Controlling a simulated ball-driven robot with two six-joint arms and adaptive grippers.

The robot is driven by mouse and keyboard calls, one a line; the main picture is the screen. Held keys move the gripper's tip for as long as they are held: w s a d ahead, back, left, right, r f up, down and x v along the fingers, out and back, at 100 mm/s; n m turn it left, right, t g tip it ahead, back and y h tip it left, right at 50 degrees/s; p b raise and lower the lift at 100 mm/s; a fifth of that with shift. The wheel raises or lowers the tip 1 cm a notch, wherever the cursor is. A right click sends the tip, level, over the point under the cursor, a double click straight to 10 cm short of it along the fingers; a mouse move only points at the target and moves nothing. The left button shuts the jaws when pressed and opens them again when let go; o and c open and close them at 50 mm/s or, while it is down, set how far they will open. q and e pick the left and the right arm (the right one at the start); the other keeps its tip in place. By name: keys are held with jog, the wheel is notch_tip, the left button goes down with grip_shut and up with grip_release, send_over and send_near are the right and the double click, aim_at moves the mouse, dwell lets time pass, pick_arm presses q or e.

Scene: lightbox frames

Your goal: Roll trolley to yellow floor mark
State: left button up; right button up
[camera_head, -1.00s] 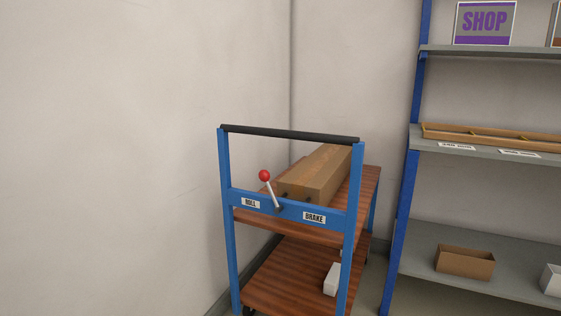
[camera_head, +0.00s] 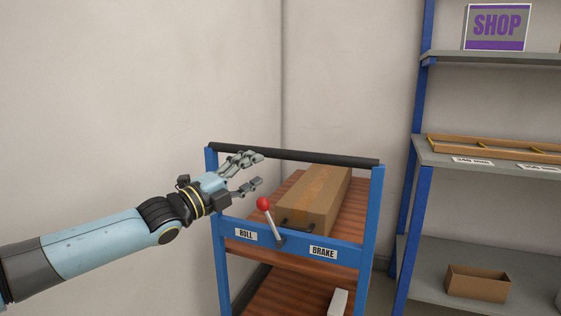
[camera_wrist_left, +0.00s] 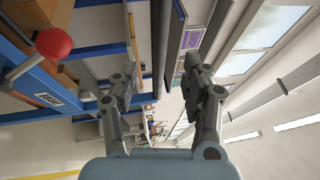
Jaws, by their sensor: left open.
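The blue-framed trolley (camera_head: 372,225) with wooden decks stands near the wall corner. Its black push bar (camera_head: 320,157) runs across the top. A brake lever with a red knob (camera_head: 263,203) leans up and left, toward the ROLL label (camera_head: 246,234) and away from the BRAKE label (camera_head: 323,252). The knob also shows at upper left in the left wrist view (camera_wrist_left: 53,42). My left gripper (camera_head: 260,169) is open and empty, around the height of the push bar and above the knob in the picture. I cannot tell whether it touches the bar.
A long cardboard box (camera_head: 325,200) lies on the top deck; a white box (camera_head: 338,302) is on the lower deck. A blue-and-grey shelf rack (camera_head: 470,262) stands close on the right. The bare wall (camera_head: 120,100) is on the left.

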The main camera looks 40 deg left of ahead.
aim_at(280, 155)
pick_arm(q)
jog(key=b+x, duration=0.1)
jog(key=x, duration=0.3)
jog(key=shift+b, duration=0.35)
jog(key=shift+w+d+r, duration=0.1)
jog(key=shift+w, duration=0.3)
jog(key=p+x, duration=0.1)
jog(key=x, duration=0.3)
jog(key=shift+w+r+p, duration=0.2)
jog(key=shift+w+p, duration=0.05)
jog(key=shift+p, duration=0.15)
jog(key=shift+w+d+f, duration=0.1)
jog(key=shift+w+d, duration=0.05)
jog(key=shift+w, duration=0.4)
pick_arm(e)
jog(key=shift+s, duration=0.15)
pick_arm(q)
jog(key=shift+c, duration=0.8)
grip_shut()
pick_arm(e)
jog(key=shift+d, duration=0.3)
